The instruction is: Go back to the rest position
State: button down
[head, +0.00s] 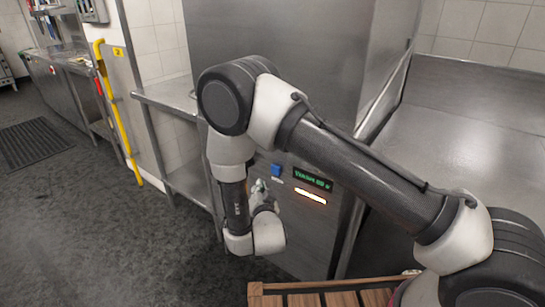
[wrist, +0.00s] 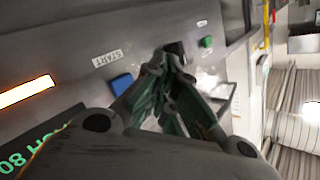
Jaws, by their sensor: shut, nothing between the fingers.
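My gripper (wrist: 168,65) is shut and empty in the wrist view. Its fingertips point at the front panel of a steel machine (head: 310,232), close to a dark part of the panel; I cannot tell whether they touch it. In the head view my gripper (head: 262,190) is partly hidden by my wrist, left of a blue button (head: 276,170). The blue button also shows in the wrist view (wrist: 121,84), beside a START label (wrist: 107,59). A green button (wrist: 206,42) lies right of the fingertips.
The panel has a green-lettered display (head: 312,179) and a lit orange bar (head: 310,196). A wooden slatted surface (head: 325,298) lies below my arm. A steel counter (head: 480,125) stands at right, a steel shelf table (head: 170,97) at left. The dark floor (head: 100,230) at left is open.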

jog(key=s+f+n+g, duration=0.5)
jog(key=s+f+g, duration=0.3)
jog(key=f, duration=0.4)
jog(key=s+d+r+n+g, duration=0.2)
jog(key=s+r+g, duration=0.1)
jog(key=s+g, duration=0.15)
jog(key=s+d+r, duration=0.5)
jog(key=d+r, duration=0.7)
jog(key=r, duration=0.2)
jog(key=s+d+r+m+h, duration=0.1)
jog(key=s+d+r, duration=0.5)
jog(key=d+r, duration=0.6)
jog(key=s+d+r+t+h, duration=0.1)
jog(key=s+d+r, duration=0.4)
jog(key=d+r, duration=0.7)
notch_tip(320, 180, up, 5)
jog(key=shift+s+f, duration=0.2)
jog(key=shift+s, duration=0.05)
jog(key=shift+d, duration=0.1)
dwell(1.9)
